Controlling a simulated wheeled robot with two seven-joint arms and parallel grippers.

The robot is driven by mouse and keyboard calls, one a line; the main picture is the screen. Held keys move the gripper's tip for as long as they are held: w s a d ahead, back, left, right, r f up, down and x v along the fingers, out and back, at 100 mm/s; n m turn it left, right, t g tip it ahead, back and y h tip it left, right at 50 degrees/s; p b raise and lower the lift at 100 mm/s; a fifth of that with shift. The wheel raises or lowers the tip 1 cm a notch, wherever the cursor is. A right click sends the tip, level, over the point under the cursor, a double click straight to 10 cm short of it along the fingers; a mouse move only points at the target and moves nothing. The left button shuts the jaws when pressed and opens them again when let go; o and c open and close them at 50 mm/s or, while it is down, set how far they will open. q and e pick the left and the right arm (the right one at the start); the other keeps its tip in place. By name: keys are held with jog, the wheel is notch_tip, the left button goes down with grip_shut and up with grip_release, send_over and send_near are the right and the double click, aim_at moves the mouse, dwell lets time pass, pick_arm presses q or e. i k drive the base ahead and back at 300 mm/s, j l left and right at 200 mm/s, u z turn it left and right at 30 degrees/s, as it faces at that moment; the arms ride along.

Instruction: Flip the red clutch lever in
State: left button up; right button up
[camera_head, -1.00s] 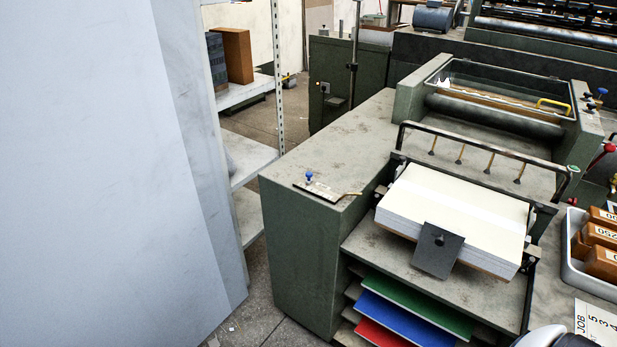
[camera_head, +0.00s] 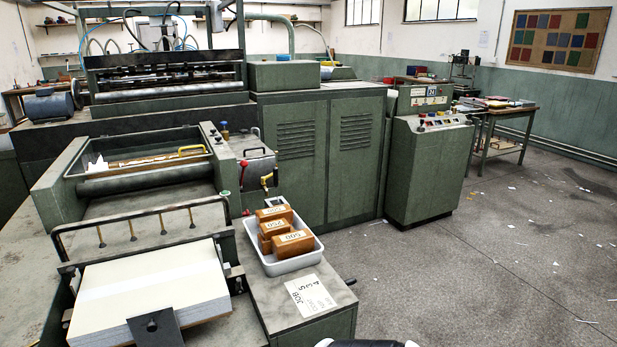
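A lever with a red ball knob (camera_head: 244,164) stands on the right side of the green feeder, beside a grey side plate (camera_head: 258,170). The knob is at the upper end of its short arm, which looks close to upright. A smaller red part (camera_head: 246,212) shows lower down, near the tray; I cannot tell what it is. Neither of my grippers is in view. Only a cut-off white and black part, likely of my own arm, shows at the bottom edge.
A white tray (camera_head: 312,254) of brown blocks and a job card (camera_head: 310,296) lie on the bench in front of the lever. A paper stack (camera_head: 150,285) stands left. A green control console (camera_head: 428,165) stands right, with open floor (camera_head: 440,270) before it.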

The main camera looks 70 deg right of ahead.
aim_at(244, 163)
jog(key=z, duration=1.95)
jog(key=i+l, duration=0.2)
jog(key=l, duration=0.15)
jog(key=i+l, duration=0.2)
jog(key=l, duration=0.2)
jog(key=i+l, duration=0.2)
jog(key=l, duration=0.15)
jog(key=i+l, duration=0.2)
jog(key=l, duration=0.15)
jog(key=i+l, duration=0.2)
jog(key=l, duration=0.2)
jog(key=i+l+u, duration=0.1)
jog(key=i+l, duration=0.3)
jog(key=l, duration=0.3)
jog(key=i+l, duration=0.2)
jog(key=l, duration=0.2)
